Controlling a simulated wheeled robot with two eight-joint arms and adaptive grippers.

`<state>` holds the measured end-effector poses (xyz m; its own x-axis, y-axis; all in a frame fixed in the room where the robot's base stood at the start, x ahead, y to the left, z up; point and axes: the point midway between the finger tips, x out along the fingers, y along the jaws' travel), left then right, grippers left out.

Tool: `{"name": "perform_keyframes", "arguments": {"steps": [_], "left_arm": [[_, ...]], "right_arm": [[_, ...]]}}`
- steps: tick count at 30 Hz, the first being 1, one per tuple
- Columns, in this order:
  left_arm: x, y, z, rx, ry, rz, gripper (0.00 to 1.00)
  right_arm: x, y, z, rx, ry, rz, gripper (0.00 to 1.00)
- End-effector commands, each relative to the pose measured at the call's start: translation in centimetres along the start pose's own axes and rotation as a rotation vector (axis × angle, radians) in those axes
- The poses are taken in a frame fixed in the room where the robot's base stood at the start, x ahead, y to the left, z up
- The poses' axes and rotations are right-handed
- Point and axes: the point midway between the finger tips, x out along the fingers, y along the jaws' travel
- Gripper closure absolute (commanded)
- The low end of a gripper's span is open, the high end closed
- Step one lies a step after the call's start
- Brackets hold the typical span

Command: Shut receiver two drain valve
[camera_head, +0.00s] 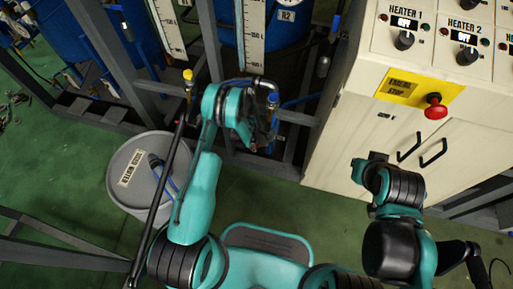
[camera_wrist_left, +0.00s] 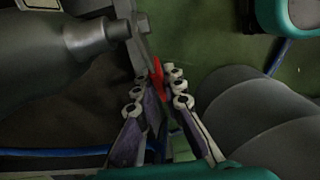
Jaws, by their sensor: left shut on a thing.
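Receiver two is the blue tank behind the R2 label (camera_head: 286,16) at the top of the head view. My left gripper (camera_head: 262,138) is low in front of it, beside the frame, and is partly hidden by my arm. In the left wrist view my left gripper (camera_wrist_left: 156,92) is shut on a thin red valve handle (camera_wrist_left: 157,72). The handle sits beside a grey pipe fitting (camera_wrist_left: 92,40). The handle's lower part is hidden between the fingers. My right gripper (camera_head: 364,172) is in front of the cabinet; its fingers are not clear.
A white heater cabinet (camera_head: 340,140) with a red stop button (camera_head: 436,107) stands at the right. A grey waste drum (camera_head: 128,190) stands at the left. Dark frame posts (camera_head: 211,40) are close to my left arm.

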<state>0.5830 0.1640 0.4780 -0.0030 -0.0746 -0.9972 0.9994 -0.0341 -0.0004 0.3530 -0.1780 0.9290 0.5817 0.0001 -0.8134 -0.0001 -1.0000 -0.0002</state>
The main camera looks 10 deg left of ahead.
Motion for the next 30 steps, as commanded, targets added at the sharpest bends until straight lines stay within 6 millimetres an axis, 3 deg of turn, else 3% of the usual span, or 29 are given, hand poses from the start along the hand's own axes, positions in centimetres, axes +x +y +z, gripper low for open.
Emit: {"name": "perform_keyframes", "arguments": {"steps": [11,14,15,25,30], "left_arm": [[-0.38,0.00,-0.21,0.000,0.056,0.001,1.00],[-0.37,0.00,-0.21,0.000,0.055,0.001,0.73],[-0.37,0.00,-0.21,0.000,0.055,0.001,0.70],[-0.26,0.00,-0.21,-0.001,0.043,0.000,0.70],[0.52,-0.03,0.04,-0.005,-0.063,-0.002,0.70]], "right_arm": [[0.01,0.00,0.00,0.000,0.000,0.000,1.00],[0.01,0.00,0.00,0.000,0.000,0.000,1.00],[0.01,0.00,0.00,0.000,0.000,0.000,1.00],[0.01,-0.01,0.00,0.000,0.000,0.000,1.00],[0.01,-0.01,0.01,0.000,0.000,0.000,1.00]]}}
